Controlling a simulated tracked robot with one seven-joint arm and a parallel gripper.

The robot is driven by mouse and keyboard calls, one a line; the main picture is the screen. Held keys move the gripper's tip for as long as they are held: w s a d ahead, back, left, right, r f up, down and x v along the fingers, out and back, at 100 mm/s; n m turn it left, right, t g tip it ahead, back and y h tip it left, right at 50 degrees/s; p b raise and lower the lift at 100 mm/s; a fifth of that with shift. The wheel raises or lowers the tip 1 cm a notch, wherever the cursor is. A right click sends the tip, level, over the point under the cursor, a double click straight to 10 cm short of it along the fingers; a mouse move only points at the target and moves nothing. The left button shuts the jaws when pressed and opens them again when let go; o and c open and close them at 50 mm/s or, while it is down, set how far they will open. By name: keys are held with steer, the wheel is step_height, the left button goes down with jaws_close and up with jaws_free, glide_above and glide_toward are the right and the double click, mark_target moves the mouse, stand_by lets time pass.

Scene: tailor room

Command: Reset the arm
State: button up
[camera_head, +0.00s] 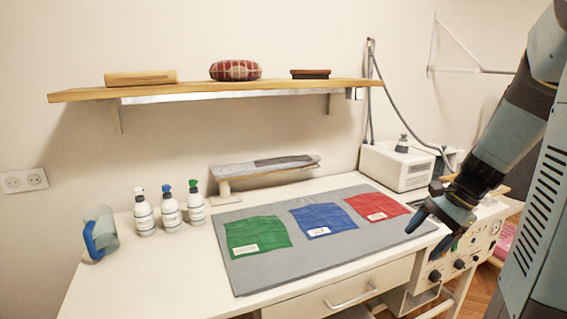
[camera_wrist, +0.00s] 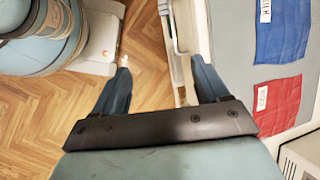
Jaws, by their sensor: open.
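My gripper (camera_head: 437,224) hangs at the right end of the table, beside the grey mat's right edge, with its fingers apart and nothing between them. In the wrist view my gripper (camera_wrist: 162,78) shows two spread fingers over the wooden floor and the table's edge. My arm comes down to it from the upper right in the head view.
A white table (camera_head: 160,275) bears a grey mat (camera_head: 285,280) with green (camera_head: 257,236), blue (camera_head: 325,219) and red (camera_head: 377,206) cloths. Three bottles (camera_head: 169,209) and a jug (camera_head: 101,232) stand left. A white machine (camera_head: 398,167) stands behind my gripper. A shelf (camera_head: 215,90) hangs above.

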steer(key=s+a+r+n+t+h, duration=0.4)
steer(key=s+a+r+n, duration=0.5)
steer(key=s+r+n, duration=0.3)
steer(key=shift+a+r+n+t+h, duration=0.25)
steer(key=shift+r+n+t+h, duration=0.15)
steer(key=shift+n+h, duration=0.25)
